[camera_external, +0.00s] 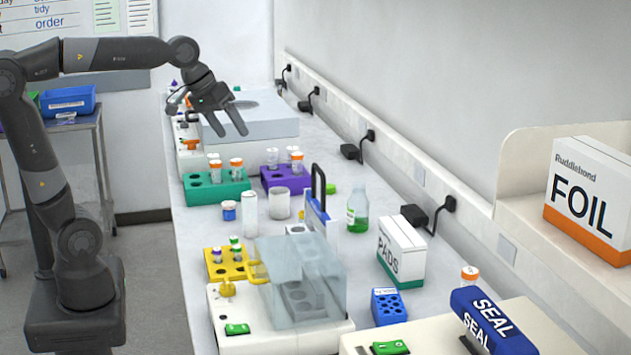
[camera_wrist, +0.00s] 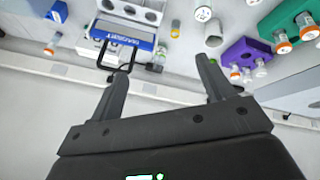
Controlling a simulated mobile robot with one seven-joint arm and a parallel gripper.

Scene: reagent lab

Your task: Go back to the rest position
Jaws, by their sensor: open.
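My gripper (camera_external: 228,122) hangs from the raised arm over the far part of the bench, in front of the light grey machine with a round opening (camera_external: 270,112). Its fingers are spread and nothing is between them. In the wrist view my gripper (camera_wrist: 160,75) also shows its two fingers apart and empty. Below it in that view are the bench top and the wall edge. The fingertips look clear of the vials and racks.
A green rack (camera_external: 215,191), a purple rack (camera_external: 287,178) and a yellow rack (camera_external: 228,266) hold vials. A clear-lidded machine (camera_external: 300,280), a green-liquid bottle (camera_external: 357,212) and a PADS box (camera_external: 402,250) stand nearer. A FOIL box (camera_external: 590,200) sits on the right shelf.

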